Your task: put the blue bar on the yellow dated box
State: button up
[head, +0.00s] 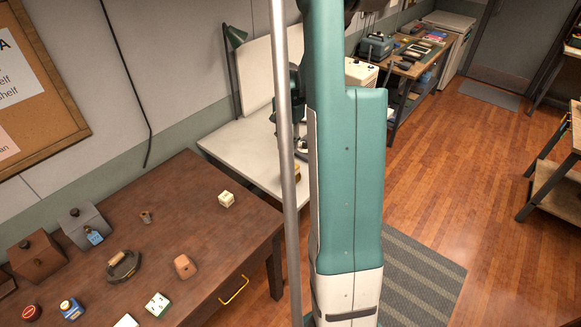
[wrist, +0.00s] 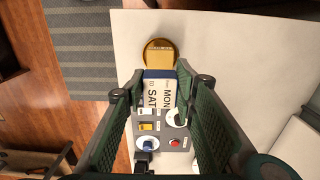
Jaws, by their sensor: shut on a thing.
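My gripper (wrist: 160,78) points down over the white table, its two green-padded fingers closed on a blue bar (wrist: 159,74). The blue edge of the bar shows between the fingertips. A white face lettered MON and SAT shows just below it; I cannot tell whether it belongs to the bar. A yellow box (wrist: 158,59) lies just beyond the fingertips, on or against a round gold piece. No date is readable on it. I cannot tell whether bar and box touch. In the head view my arm hides the gripper and most of this spot.
A grey panel with knobs and buttons (wrist: 150,127) shows between the fingers. The white table (head: 238,143) has clear surface to the right in the wrist view. A brown table (head: 190,220) with several small items stands at left.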

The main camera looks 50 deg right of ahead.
send_over(289, 167)
jog(key=shift+a+f, duration=0.1)
jog(key=shift+f, duration=2.85)
jog(key=shift+f, duration=0.1)
jog(key=shift+f+p, duration=0.4)
jog(key=shift+f, duration=1.55)
jog(key=shift+f, duration=0.2)
jog(key=o, duration=0.9)
jog(key=shift+c, duration=0.2)
jog(key=shift+r, duration=0.25)
jog(key=shift+r+b, duration=0.3)
jog(key=shift+r, duration=5.65)
